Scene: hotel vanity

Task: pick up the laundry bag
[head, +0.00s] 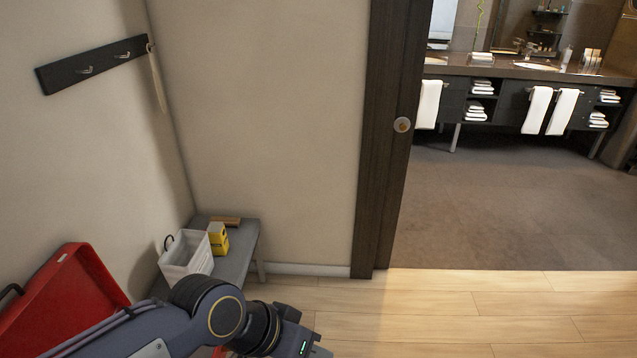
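I cannot make out for certain which thing is the laundry bag. A thin beige item (157,78) hangs from the right end of the dark hook rail (93,66), seen nearly edge-on; it may be the bag. My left arm reaches in from the lower left, and my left gripper (308,347) is at the bottom edge, far below the hanging item. Its fingertips are cut off or hidden, so whether it is open does not show. My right gripper is out of view.
A grey bench (236,262) in the corner holds a white container (186,256), a yellow box (219,239) and a brown block (225,221). A red case (70,305) stands lower left. A dark door frame (388,150) leads to the vanity (512,72). Wooden floor (470,315) at right is clear.

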